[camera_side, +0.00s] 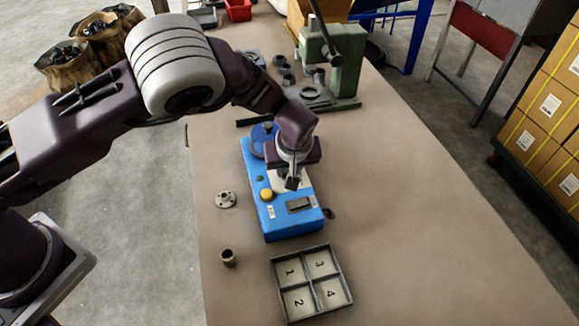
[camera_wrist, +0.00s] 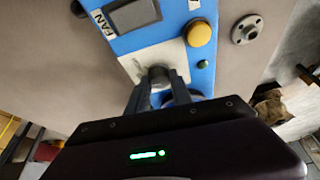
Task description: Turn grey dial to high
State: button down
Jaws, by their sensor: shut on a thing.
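The blue machine (camera_side: 283,228) stands on the table below my gripper (camera_side: 291,183). In the wrist view, my gripper (camera_wrist: 160,88) is shut on the grey dial (camera_wrist: 158,72), with one finger on each side of it. The dial sits on a pale metal plate (camera_wrist: 178,57) on the machine's blue top (camera_wrist: 163,26). The fingers hide much of the dial, and its pointer and any setting marks cannot be read. In the side view, my gripper hides the dial.
A yellow button (camera_wrist: 199,34) and a dark switch (camera_wrist: 133,15) with a FAN label (camera_wrist: 102,22) are near the dial. A numbered tray (camera_side: 312,281), a round flange (camera_side: 226,199) and a small cup (camera_side: 228,257) lie nearby. A green press (camera_side: 335,75) stands behind. The table's right side is clear.

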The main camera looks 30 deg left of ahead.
aim_at(280, 186)
jog(key=m+h, duration=0.1)
jog(key=m, duration=0.3)
jog(key=shift+a+t+h, duration=0.15)
jog(key=shift+t+h, duration=0.15)
jog(key=shift+h, duration=0.1)
jog(key=shift+a+m+h, duration=0.1)
jog(key=shift+m+h, duration=0.5)
jog(key=shift+m, duration=1.5)
jog(key=c, duration=1.1)
grip_release()
jog(key=shift+c, duration=0.2)
jog(key=shift+s+r, duration=0.1)
jog(key=v, duration=0.7)
jog(key=shift+s, duration=0.1)
